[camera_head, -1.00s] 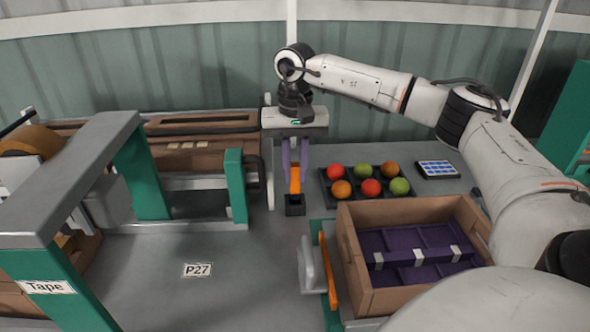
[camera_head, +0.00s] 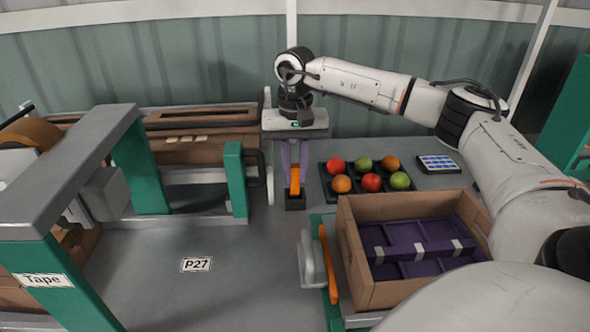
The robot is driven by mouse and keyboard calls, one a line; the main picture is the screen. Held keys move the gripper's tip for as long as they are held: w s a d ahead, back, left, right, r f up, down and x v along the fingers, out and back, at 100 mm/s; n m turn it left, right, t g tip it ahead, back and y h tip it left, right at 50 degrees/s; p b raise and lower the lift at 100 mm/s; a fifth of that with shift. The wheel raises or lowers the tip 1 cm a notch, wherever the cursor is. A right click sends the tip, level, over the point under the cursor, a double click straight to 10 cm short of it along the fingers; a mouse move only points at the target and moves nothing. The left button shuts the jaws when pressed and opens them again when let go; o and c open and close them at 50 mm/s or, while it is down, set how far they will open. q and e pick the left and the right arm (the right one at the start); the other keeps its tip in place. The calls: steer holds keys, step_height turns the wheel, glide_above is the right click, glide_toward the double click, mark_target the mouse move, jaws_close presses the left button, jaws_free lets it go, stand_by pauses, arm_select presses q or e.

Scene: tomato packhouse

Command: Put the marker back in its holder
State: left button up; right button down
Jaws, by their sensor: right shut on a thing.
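The orange marker (camera_head: 295,181) stands upright between the purple fingers of my right gripper (camera_head: 295,170). The gripper is shut on it and points straight down. The small black holder (camera_head: 295,203) stands on the grey table directly below. The marker's lower end meets the top of the holder, and its tip is hidden there. How deep it sits is too small to tell. My left gripper is not in view.
A black tray (camera_head: 324,190) of red, green and orange tomatoes is right of the holder. A cardboard box (camera_head: 400,285) with purple dividers stands in front right. A tape machine (camera_head: 75,170) fills the left. The table around the P27 label (camera_head: 196,264) is clear.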

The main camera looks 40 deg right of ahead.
steer(key=shift+f+b, duration=0.3)
steer(key=shift+f, duration=0.4)
steer(key=c, duration=1.6)
jaws_free()
steer(key=c, duration=0.3)
